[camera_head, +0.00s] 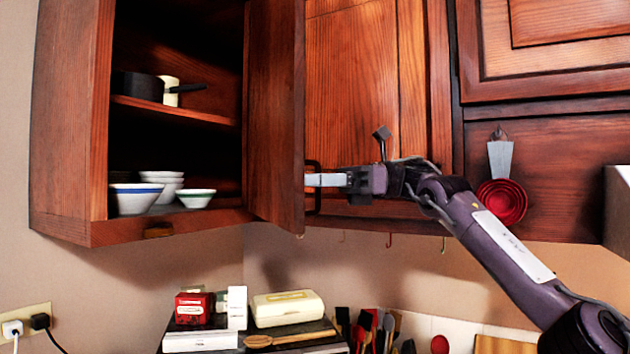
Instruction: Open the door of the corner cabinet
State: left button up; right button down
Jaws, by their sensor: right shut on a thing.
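The corner cabinet (70,130) hangs at the upper left with its inside showing. Its wooden door (273,120) stands swung out from the opening, its edge toward me. A dark handle (312,165) sits on the door's right-hand face. My right gripper (318,180) reaches in from the right and is shut on the handle. The exact finger contact is small and partly hidden. My left gripper does not show.
Inside the cabinet are a dark pan (140,85) on the shelf and several bowls (160,190) below. Closed cabinet panels (360,70) stand behind my right arm. Red measuring cups (502,202) hang at right. Boxes (205,320) and utensils (370,330) fill the counter below.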

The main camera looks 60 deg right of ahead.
jog(key=shift+r, duration=0.1)
jog(key=c, duration=1.5)
grip_release()
jog(key=shift+s+d, duration=0.1)
jog(key=shift+r+p, duration=0.3)
jog(key=shift+r, duration=0.2)
notch_tip(320, 180, up, 19)
jog(key=p, duration=0.7)
jog(key=shift+p, duration=0.4)
